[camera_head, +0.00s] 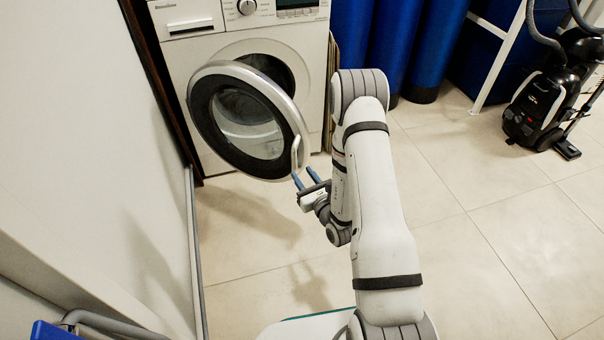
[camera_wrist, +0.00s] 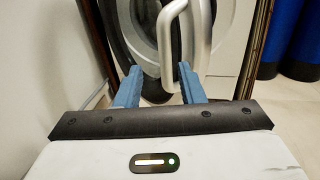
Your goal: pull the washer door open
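The washer (camera_head: 285,35) is a white front-loader with its round opening partly visible behind the door. The washer door (camera_head: 203,110) has a silver rim and dark glass and stands well open, swung out from the front. Its silver handle (camera_head: 299,150) is on the door's right edge and also shows in the wrist view (camera_wrist: 165,45). My gripper (camera_head: 304,175) is open, with its two blue fingers apart at the handle's lower end. In the wrist view, the handle's lower end shows between my fingers (camera_wrist: 160,70); I cannot tell whether they touch it.
A white wall (camera_head: 85,120) runs close along the left of the door. Blue cylinders (camera_head: 395,45) stand right of the washer. A black vacuum cleaner (camera_head: 540,105) is at the far right.

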